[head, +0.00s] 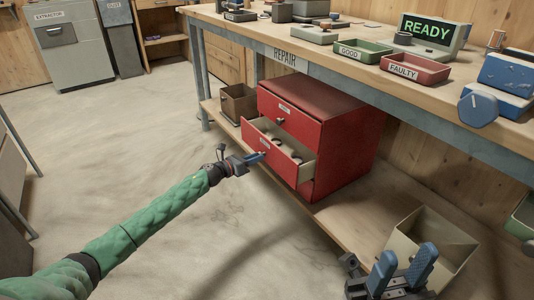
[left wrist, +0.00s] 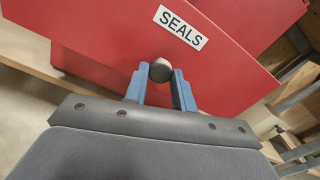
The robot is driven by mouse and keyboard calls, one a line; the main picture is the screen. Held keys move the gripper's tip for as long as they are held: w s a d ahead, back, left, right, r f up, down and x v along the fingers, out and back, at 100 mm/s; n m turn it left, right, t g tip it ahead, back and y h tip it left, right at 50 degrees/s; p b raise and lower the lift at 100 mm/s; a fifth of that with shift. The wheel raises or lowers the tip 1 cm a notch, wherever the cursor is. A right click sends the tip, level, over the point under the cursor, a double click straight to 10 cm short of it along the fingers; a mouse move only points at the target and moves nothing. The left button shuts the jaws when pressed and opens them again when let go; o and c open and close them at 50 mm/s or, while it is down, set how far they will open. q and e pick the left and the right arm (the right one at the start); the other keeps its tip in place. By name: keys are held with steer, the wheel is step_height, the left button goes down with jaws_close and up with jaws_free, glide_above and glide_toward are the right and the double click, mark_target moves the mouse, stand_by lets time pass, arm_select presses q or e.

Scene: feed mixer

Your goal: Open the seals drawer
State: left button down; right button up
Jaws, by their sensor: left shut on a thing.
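A red drawer cabinet (head: 345,130) stands on the shelf under the bench. Its lower drawer (head: 307,172) is pulled out, and small round parts show inside. The wrist view shows the seals label (left wrist: 181,27) on this red drawer front (left wrist: 105,45). My left gripper (head: 259,157) is at the drawer front, shut on the dark round knob (left wrist: 160,71), with a blue finger on each side. The upper drawer (head: 292,122) is closed, with its own knob. My right gripper (head: 404,266) is open and empty at the bottom of the head view, away from the cabinet.
The repair bench (head: 300,52) overhangs the cabinet and holds a green tray (head: 362,52) and a red tray (head: 415,70). A brown bin (head: 238,103) stands left of the cabinet. A beige bin (head: 432,240) is near my right gripper. The floor in front is clear.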

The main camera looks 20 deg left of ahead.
arm_select(q)
steer(key=v, duration=1.6)
steer(key=c, duration=1.1)
jaws_free()
steer(key=shift+c, duration=0.2)
steer(key=p+v, duration=0.1)
steer(key=v, duration=0.6)
steer(key=shift+s+a, duration=0.25)
steer(key=shift+a, duration=0.05)
